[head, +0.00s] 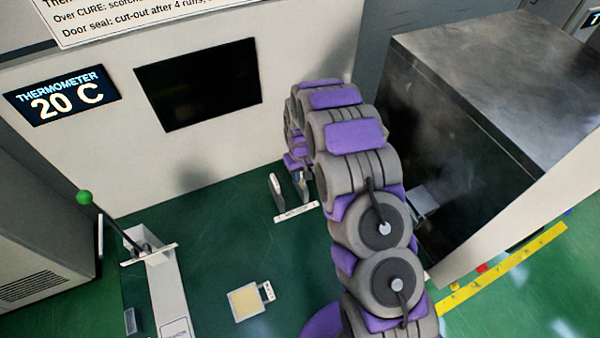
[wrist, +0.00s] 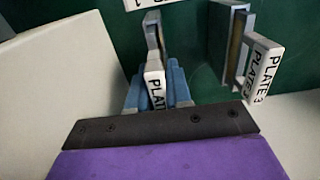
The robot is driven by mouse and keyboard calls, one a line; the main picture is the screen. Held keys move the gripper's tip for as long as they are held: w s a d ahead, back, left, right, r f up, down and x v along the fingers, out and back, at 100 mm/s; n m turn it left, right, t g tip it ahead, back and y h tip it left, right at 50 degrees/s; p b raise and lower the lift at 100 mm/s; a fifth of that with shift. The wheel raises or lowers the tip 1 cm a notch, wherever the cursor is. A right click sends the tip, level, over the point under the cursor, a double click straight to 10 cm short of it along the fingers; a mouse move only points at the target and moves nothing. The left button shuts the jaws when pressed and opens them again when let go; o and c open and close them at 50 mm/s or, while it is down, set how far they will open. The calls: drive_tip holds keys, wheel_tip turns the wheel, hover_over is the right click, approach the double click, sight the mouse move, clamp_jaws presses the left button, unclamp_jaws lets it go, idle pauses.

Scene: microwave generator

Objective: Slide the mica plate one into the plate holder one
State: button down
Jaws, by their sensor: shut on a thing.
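My gripper (wrist: 157,90) has its blue fingers shut on a thin plate, the held plate (wrist: 153,40). The held plate stands upright on edge, and its white label begins "PLAT"; its number is hidden by the fingers, so I cannot tell if it is mica plate one. In the head view my gripper is mostly hidden behind my arm, near a grey upright panel (head: 276,192). A white label strip (head: 297,212) lies on the green floor there. I cannot make out plate holder one for certain.
Right of my gripper in the wrist view stands an upright framed plate (wrist: 234,45) with a "PLATE 3" tag (wrist: 262,70). A yellowish framed plate (head: 245,302) lies flat on the floor. A green-knobbed lever (head: 85,198) stands left; a dark metal box (head: 490,80) stands right.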

drive_tip(key=shift+f, duration=0.45)
drive_tip(key=c, duration=1)
unclamp_jaws()
drive_tip(key=shift+o, duration=0.2)
